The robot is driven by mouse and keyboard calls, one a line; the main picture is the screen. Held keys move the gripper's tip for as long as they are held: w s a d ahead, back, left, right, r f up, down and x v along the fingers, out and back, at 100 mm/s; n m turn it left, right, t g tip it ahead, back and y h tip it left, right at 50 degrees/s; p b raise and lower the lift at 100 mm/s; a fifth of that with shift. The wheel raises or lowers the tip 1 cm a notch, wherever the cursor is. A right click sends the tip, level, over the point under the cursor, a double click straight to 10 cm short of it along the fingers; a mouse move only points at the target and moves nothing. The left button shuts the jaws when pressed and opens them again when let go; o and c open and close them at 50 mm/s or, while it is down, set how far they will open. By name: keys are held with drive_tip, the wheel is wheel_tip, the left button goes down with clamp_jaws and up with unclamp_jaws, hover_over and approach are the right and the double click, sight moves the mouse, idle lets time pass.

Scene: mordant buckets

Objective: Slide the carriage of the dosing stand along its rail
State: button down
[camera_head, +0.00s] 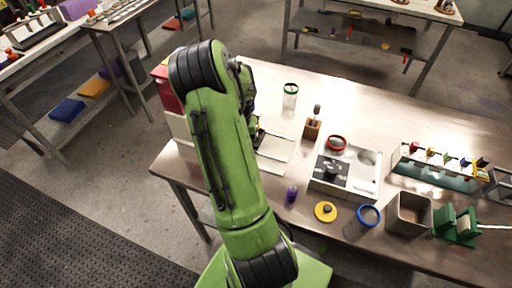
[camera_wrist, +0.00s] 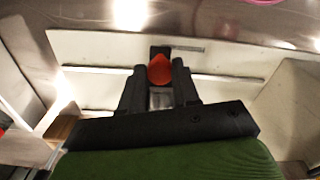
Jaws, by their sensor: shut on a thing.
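In the wrist view, an orange-red knob (camera_wrist: 160,70) sits between the two dark fingers of my gripper (camera_wrist: 160,88), which is shut on it. The knob appears to belong to the carriage of the dosing stand. Behind it is the stand's pale panel (camera_wrist: 90,50), with a thin rail (camera_wrist: 225,77) running left and right across it. A greyish block shows below the knob between the fingers. In the head view, my green arm hides most of the gripper and the stand. A pale flat plate (camera_head: 276,150) shows just right of the arm.
Right of the arm on the metal table (camera_head: 375,115) are a green-rimmed jar (camera_head: 290,97), a wooden block holder (camera_head: 312,129), a purple bottle (camera_head: 291,194) and a white tray unit (camera_head: 365,189). A red and white box (camera_head: 166,92) stands left of the arm. The table's back is mostly clear.

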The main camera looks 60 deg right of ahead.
drive_tip(key=c, duration=0.8)
unclamp_jaws()
wheel_tip(320, 180, up, 16)
drive_tip(key=shift+f+p, duration=0.1)
drive_tip(key=shift+p, duration=0.85)
